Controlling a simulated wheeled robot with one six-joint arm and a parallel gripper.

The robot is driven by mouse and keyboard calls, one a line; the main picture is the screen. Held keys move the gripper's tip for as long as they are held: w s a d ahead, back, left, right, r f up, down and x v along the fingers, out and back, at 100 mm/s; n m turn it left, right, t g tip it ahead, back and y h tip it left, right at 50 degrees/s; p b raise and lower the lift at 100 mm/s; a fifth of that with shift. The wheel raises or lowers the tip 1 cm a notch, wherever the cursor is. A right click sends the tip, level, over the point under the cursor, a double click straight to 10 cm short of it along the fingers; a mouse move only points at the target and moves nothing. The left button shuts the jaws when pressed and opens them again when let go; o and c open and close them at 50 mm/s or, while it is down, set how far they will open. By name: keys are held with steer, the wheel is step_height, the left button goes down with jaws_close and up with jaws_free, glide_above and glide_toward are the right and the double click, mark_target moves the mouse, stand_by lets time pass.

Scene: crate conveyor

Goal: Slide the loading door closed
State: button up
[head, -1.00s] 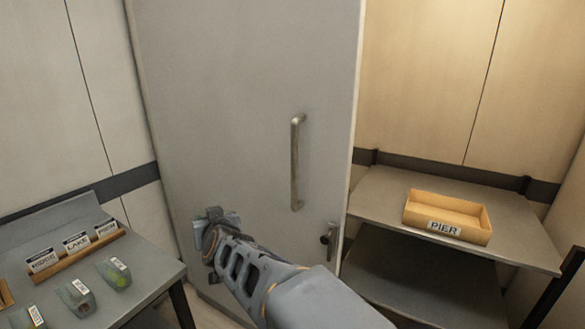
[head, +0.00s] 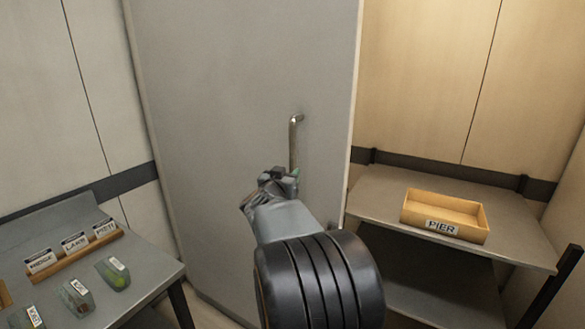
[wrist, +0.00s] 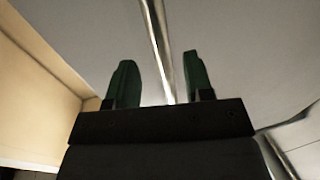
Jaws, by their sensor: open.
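The loading door (head: 215,120) is a tall plain grey panel in the middle of the head view, with the lit shelf space open to its right. Its handle (head: 293,146) is an upright metal bar near the door's right edge; my gripper hides the lower part. My gripper (head: 280,176) is in front of the handle's lower half. In the wrist view my gripper's two green fingers (wrist: 158,82) are apart, and the handle bar (wrist: 158,45) shows between them. I cannot tell how deep the bar sits between the fingers.
At the right, a shelf (head: 385,195) carries a yellow tray (head: 422,217) labelled PIER.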

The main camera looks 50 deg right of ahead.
mark_target(291, 169)
steer(key=shift+x, duration=2.75)
steer(key=shift+c, duration=0.2)
jaws_close()
